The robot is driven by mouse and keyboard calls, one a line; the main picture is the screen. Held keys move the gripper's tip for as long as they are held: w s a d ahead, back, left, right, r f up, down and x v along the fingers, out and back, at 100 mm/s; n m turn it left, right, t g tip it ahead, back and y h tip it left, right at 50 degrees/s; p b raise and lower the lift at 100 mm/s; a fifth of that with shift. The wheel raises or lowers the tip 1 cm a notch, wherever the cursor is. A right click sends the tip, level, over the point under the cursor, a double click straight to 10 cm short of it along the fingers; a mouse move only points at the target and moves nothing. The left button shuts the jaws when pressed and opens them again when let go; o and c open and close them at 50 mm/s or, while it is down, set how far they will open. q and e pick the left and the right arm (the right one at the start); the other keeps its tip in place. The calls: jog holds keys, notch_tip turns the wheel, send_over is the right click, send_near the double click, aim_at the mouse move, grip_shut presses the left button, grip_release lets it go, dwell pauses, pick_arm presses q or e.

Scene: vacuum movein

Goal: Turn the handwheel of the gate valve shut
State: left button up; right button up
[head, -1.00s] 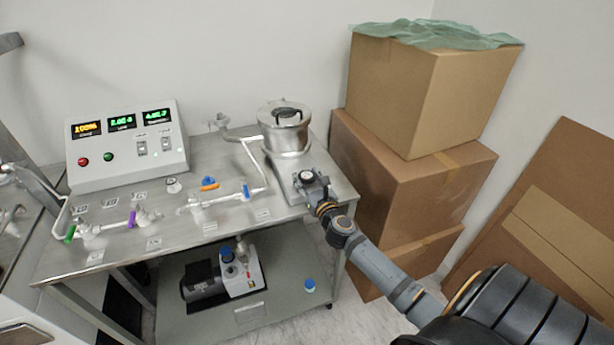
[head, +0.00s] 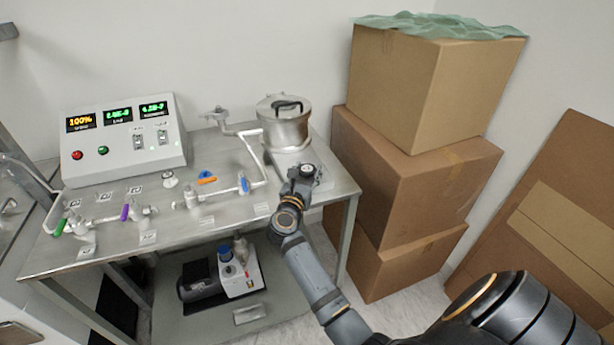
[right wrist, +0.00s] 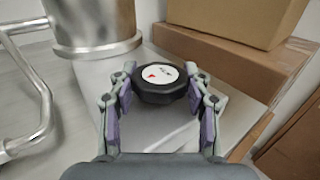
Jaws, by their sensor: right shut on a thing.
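The handwheel (head: 308,169) is a black round knob with a white cap, on the metal bench beside the steel chamber. In the right wrist view the handwheel (right wrist: 160,82) has a many-sided rim, and a red mark shows on the left of its white face. My right gripper (head: 303,177) is shut on it from the front. Its two fingers (right wrist: 160,98) press on opposite sides of the rim, left and right. My left gripper is not in view.
The steel chamber (head: 285,128) stands just behind the handwheel. Thin pipework with coloured valve handles runs along the bench (head: 225,222) to the left, below a control box (head: 122,138). Stacked cardboard boxes (head: 415,175) stand close on the right. A pump (head: 222,275) sits on the lower shelf.

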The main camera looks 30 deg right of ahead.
dwell(0.5)
jog(key=o, duration=1.2)
